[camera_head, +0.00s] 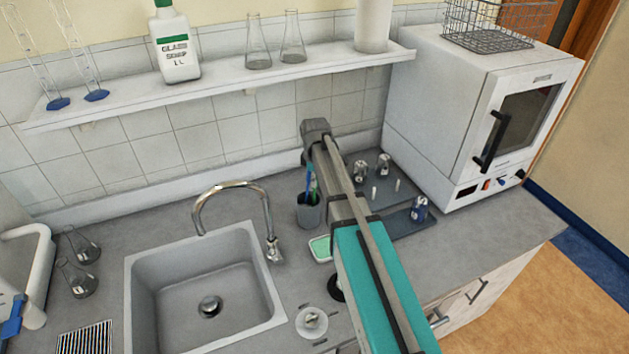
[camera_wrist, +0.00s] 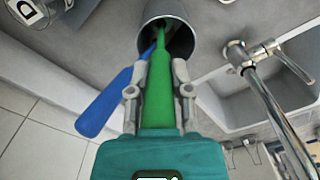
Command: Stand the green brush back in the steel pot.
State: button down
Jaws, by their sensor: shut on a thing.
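The green brush (camera_wrist: 157,105) is gripped by its handle between the two fingers of my gripper (camera_wrist: 160,80) in the wrist view. Its narrow neck reaches over the mouth of the steel pot (camera_wrist: 182,13), and its far end appears to be inside, in shadow. A blue-handled brush (camera_wrist: 105,100) leans in the same pot, left of the green one. In the head view the pot (camera_head: 308,214) stands upright on the counter, right of the tap. My arm hides most of the gripper there.
The sink (camera_head: 205,285) and its curved tap (camera_head: 235,190) are left of the pot. A green-and-white dish (camera_head: 320,248) sits in front of the pot. A dark tray (camera_head: 405,224) with small items lies right, before a white oven (camera_head: 440,120). A shelf (camera_head: 220,95) with glassware hangs above.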

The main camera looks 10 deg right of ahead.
jog(key=shift+s, duration=0.15)
jog(key=shift+f, duration=0.15)
jog(key=c, duration=0.5)
grip_release()
jog(key=shift+w, duration=0.2)
jog(key=shift+c, duration=0.2)
jog(key=shift+r, duration=0.2)
notch_tip(320, 180, up, 12)
jog(key=p, duration=1.2)
jog(key=shift+s, duration=0.1)
jog(key=s+m, duration=1.3)
jog(key=s, duration=0.9)
